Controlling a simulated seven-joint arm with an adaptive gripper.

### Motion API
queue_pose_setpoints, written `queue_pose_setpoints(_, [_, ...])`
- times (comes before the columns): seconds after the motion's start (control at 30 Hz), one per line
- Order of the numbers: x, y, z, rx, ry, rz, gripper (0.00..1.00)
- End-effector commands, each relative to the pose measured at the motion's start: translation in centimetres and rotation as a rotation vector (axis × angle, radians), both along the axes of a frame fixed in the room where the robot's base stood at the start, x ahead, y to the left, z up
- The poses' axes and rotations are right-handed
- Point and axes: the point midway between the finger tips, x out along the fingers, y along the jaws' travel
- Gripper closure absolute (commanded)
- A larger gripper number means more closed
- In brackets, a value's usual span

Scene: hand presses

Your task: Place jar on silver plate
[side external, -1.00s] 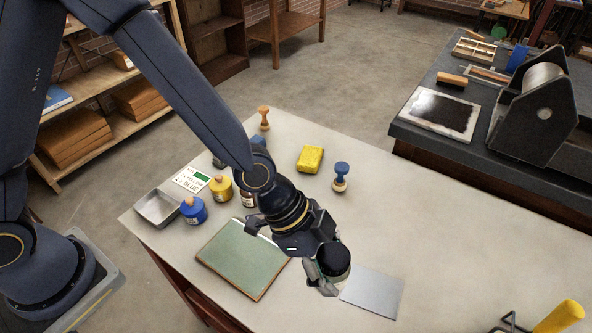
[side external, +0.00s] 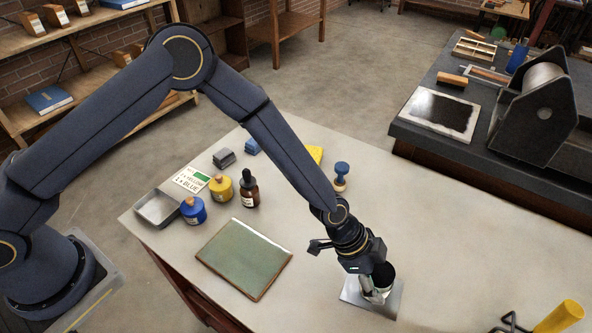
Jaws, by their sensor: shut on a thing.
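The jar (side external: 384,274) is dark at the top and lies between the fingers of my gripper (side external: 375,289). My gripper is shut on it, and the fingers hide part of its body. The silver plate (side external: 395,304) is a flat, thin square on the pale table, directly beneath the jar and gripper. The gripper covers much of the plate. I cannot tell whether the base of the jar touches the plate.
A green board (side external: 243,259) lies to the left. Beyond it are a blue jar (side external: 193,211), a yellow jar (side external: 221,189), a dropper bottle (side external: 249,189) and a metal tray (side external: 157,209). A blue-topped stamp (side external: 341,175) stands behind. A yellow handle (side external: 560,319) is at front right.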

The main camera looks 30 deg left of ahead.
Motion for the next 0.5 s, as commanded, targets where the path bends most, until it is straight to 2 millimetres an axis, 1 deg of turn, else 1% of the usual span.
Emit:
queue_pose_setpoints(0.13, [0.05, -0.04, 0.13, -0.002, -0.002, 0.000, 0.82])
queue_pose_setpoints(0.27, [0.03, -0.03, -0.19, -0.001, -0.001, 0.001, 0.82])
queue_pose_setpoints(0.3, [0.01, 0.00, -0.17, -0.001, 0.000, 0.000, 0.33])
queue_pose_setpoints(0.5, [0.01, 0.01, -0.16, -0.001, 0.000, 0.000, 0.12])
